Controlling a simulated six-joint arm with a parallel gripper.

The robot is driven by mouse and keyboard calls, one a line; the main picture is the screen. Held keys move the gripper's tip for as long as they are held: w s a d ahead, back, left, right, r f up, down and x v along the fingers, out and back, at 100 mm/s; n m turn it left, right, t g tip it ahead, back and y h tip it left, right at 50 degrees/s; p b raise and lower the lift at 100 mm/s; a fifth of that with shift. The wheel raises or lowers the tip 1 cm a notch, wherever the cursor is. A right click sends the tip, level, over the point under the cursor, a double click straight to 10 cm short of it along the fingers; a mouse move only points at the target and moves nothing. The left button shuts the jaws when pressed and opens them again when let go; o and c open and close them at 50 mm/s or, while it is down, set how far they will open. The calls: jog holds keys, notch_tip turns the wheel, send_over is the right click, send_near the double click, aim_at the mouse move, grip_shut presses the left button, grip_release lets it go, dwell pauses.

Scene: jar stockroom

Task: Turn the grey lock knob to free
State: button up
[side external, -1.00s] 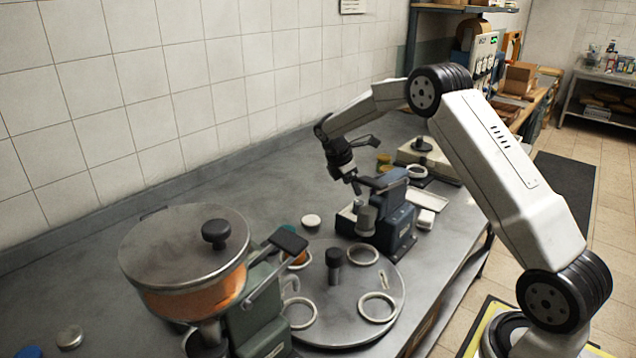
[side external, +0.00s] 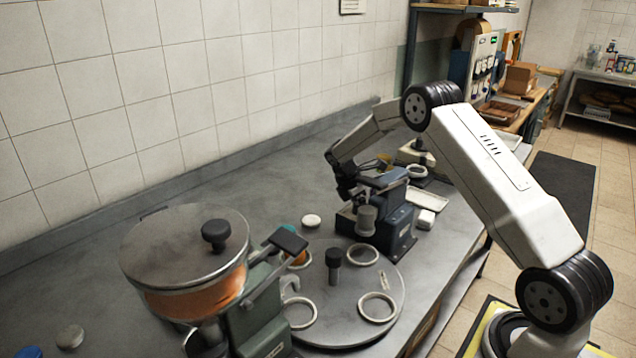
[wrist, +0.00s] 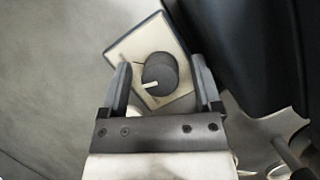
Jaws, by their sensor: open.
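The lock knob (wrist: 160,72) shows in the wrist view as a round dark grey knob on a square beige plate (wrist: 126,48) with a dark edge. A pale pointer on the knob points left in that view. My gripper (wrist: 160,62) is open, with one finger on each side of the knob. Gaps show between the fingers and the knob, and I cannot tell any contact. In the side view my gripper (side external: 347,190) is low beside the dark blue machine (side external: 397,222). The knob is hidden or too small to tell there.
The machine's dark body (wrist: 240,50) is close on the right in the wrist view. A round turntable (side external: 345,310) with several pale rings stands in front. A lidded pot (side external: 185,250) of orange contents is at the left. Bare bench (side external: 210,170) lies along the wall.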

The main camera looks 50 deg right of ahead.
grip_shut()
jog(key=shift+m, duration=0.3)
jog(key=shift+m+g+y, duration=0.7)
jog(key=shift+m, duration=1.3)
grip_release()
